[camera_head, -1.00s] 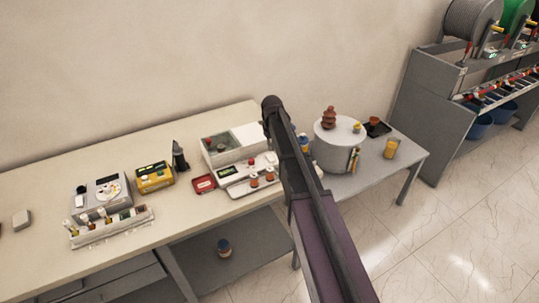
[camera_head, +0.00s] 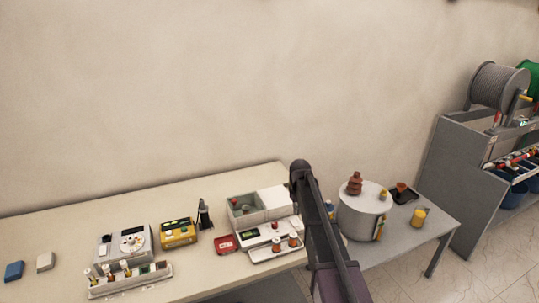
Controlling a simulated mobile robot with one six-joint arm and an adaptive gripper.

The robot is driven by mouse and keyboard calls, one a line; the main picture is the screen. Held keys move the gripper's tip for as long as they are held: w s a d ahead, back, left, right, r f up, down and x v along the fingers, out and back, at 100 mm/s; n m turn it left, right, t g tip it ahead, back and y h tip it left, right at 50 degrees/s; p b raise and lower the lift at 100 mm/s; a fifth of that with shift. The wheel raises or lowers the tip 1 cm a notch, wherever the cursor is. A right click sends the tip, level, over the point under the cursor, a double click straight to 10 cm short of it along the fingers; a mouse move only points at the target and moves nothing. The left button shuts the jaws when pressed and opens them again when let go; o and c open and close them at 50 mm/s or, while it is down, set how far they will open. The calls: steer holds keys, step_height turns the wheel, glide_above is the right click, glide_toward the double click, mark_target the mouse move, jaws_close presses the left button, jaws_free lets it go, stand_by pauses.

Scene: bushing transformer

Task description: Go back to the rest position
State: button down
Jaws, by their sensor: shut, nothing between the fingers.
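My arm (camera_head: 322,235) rises from the bottom edge, right of centre, as a dark link above a purple part. It ends at a dark rounded joint (camera_head: 300,172) in front of the gap between the long bench and the small table. My gripper is not visible; no fingers show in this view. A brown ribbed bushing (camera_head: 355,184) stands upright on the tank's lid.
The bench (camera_head: 60,222) holds a grey meter (camera_head: 125,243), a yellow instrument (camera_head: 178,232), a vial rack (camera_head: 130,281), a red box (camera_head: 224,243) and a parts bin (camera_head: 250,208). A yellow cup (camera_head: 419,217) is beside the tank. A shelf with cable reels (camera_head: 498,88) stands right.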

steer(key=s+m, duration=0.3)
steer(key=s, duration=2.4)
steer(key=shift+s, duration=0.4)
